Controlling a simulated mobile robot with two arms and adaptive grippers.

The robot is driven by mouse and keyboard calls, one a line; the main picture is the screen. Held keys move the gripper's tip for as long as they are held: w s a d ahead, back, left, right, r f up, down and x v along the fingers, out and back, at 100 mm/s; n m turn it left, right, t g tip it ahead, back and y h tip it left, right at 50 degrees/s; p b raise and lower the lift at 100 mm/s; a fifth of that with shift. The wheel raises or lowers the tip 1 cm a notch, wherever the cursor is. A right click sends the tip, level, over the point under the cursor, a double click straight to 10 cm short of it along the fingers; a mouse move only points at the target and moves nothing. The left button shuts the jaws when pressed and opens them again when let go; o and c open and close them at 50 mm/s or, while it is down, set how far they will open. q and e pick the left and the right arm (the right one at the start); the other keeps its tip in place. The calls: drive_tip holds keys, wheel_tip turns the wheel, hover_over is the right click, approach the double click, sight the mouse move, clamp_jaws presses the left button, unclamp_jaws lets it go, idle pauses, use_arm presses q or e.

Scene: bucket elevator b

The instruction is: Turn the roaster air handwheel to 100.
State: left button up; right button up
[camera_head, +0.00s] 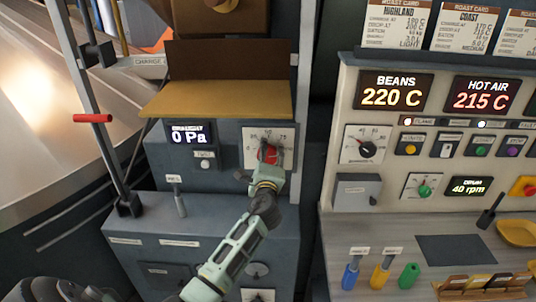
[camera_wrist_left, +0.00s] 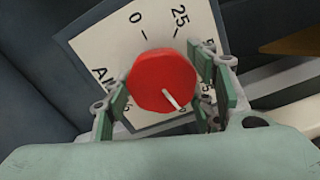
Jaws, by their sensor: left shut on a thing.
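The roaster air handwheel is a red knob (camera_head: 268,153) on a white dial plate (camera_head: 250,135) in the grey panel at the centre of the head view. In the left wrist view the red knob (camera_wrist_left: 158,78) has a white pointer line aimed to the lower right. The 0 and 25 marks of the dial plate (camera_wrist_left: 100,45) are readable there; the marks near the pointer are mostly hidden by a finger. My left gripper (camera_head: 268,165) is shut on the knob, and its green-padded fingers (camera_wrist_left: 160,92) lie on either side of it.
A display reading 0 Pa (camera_head: 190,134) is left of the dial. A yellow ledge (camera_head: 215,100) juts out above it. A red-handled lever (camera_head: 93,118) stands at the left. The roaster control panel (camera_head: 335,150) is on the right, above a counter with coloured tools.

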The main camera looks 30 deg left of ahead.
use_arm(q)
drive_tip(key=shift+a+r+m, duration=0.1)
drive_tip(key=shift+r+m, duration=0.05)
drive_tip(key=shift+m, duration=0.55)
drive_tip(key=o, duration=0.9)
drive_tip(key=shift+o, duration=1.1)
drive_tip(key=shift+w+a+f, duration=0.1)
drive_tip(key=shift+f, duration=0.1)
drive_tip(key=shift+s+d, duration=0.3)
drive_tip(key=v, duration=1.1)
drive_tip(key=shift+s, duration=0.2)
